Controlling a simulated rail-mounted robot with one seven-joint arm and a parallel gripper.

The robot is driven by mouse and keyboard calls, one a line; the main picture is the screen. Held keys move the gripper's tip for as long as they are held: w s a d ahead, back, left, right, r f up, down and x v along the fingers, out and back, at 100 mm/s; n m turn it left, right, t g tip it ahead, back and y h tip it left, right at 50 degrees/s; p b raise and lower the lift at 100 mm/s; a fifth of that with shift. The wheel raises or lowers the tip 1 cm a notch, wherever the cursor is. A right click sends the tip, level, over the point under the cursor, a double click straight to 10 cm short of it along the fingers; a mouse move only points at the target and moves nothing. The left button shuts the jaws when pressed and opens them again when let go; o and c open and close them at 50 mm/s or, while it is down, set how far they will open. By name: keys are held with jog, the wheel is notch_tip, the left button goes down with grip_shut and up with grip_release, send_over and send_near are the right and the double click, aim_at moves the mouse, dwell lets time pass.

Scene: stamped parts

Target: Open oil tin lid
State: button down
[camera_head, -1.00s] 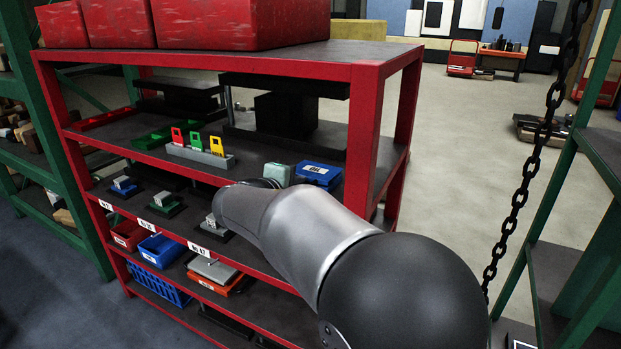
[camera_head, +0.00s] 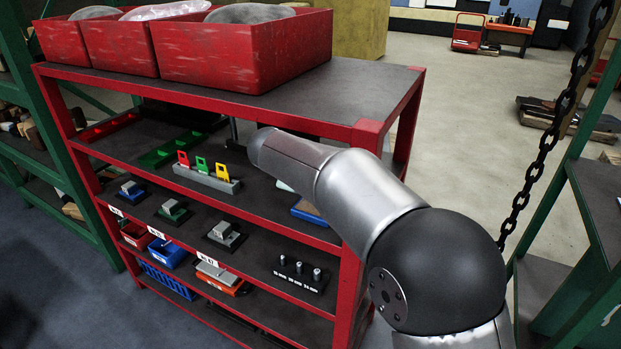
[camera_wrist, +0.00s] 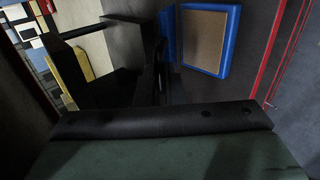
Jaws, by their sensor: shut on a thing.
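The blue oil tin (camera_head: 308,212) stands on the red rack's upper shelf, partly behind my arm. Its top is open, with a tan-brown surface inside a blue rim. The open tin also shows in the wrist view (camera_wrist: 206,40), at the upper middle. My gripper (camera_wrist: 160,65) is dark and seen nearly edge-on there, left of the tin. It is shut on a narrow blue piece, apparently the tin's lid (camera_wrist: 167,36), held beside the tin. Most of the lid is hidden. In the head view my gripper is hidden behind my arm.
A pale box (camera_head: 284,186) is left of the tin, mostly covered by my arm. A grey block with coloured tags (camera_head: 207,178) stands further left. Red bins (camera_head: 240,50) sit on the rack top. A chain (camera_head: 540,150) hangs at the right.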

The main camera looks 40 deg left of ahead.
jog(key=shift+w+a+r, duration=0.1)
jog(key=shift+w+r, duration=0.5)
jog(key=shift+w, duration=0.3)
jog(key=c, duration=1.8)
grip_release()
